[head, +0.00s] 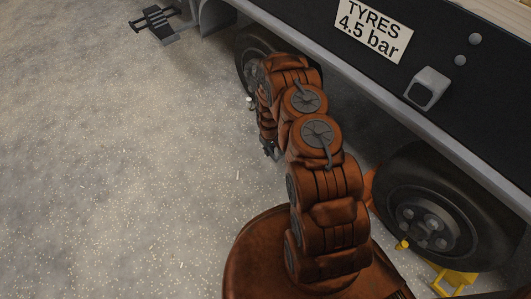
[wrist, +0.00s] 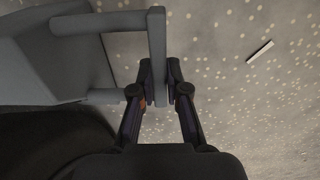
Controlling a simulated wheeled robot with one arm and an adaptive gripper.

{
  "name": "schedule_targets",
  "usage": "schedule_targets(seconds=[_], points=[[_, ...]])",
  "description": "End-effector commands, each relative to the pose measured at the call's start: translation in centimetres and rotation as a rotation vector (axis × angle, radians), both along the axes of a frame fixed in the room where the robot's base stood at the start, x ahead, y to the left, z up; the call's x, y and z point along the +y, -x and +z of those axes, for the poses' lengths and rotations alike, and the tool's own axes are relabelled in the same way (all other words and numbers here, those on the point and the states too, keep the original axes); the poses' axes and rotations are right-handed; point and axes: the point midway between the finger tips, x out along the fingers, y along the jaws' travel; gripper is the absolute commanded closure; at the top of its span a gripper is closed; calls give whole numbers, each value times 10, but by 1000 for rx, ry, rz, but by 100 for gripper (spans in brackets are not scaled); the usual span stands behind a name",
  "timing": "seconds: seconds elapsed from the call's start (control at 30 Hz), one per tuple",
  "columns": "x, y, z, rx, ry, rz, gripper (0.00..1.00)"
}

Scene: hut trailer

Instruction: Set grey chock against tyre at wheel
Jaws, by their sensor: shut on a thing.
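My gripper (wrist: 160,82) is shut on the upright bar of the grey chock's handle. The grey chock (wrist: 65,60) fills the upper left of the wrist view, its body to the left of the fingers. A dark rounded shape, likely the tyre (wrist: 45,145), lies just below it; I cannot tell whether they touch. In the head view the far wheel's tyre (head: 244,52) is partly behind my arm, and my gripper (head: 269,150) points down beside it. The chock is hidden there by my arm.
The near wheel (head: 430,205) stands at right under the trailer side, with a yellow chock (head: 455,279) at its base. A grey-black fitting (head: 158,25) stands at top left. The trailer's lower edge overhangs the wheels. Speckled floor (head: 110,170) at left is clear.

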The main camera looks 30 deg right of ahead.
Motion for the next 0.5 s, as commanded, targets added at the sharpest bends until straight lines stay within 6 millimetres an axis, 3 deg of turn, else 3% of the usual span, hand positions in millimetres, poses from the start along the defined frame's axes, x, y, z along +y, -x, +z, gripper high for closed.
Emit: schedule_targets(seconds=[0.5], points=[[-38, -11, -1, -6, 2, -2, 100]])
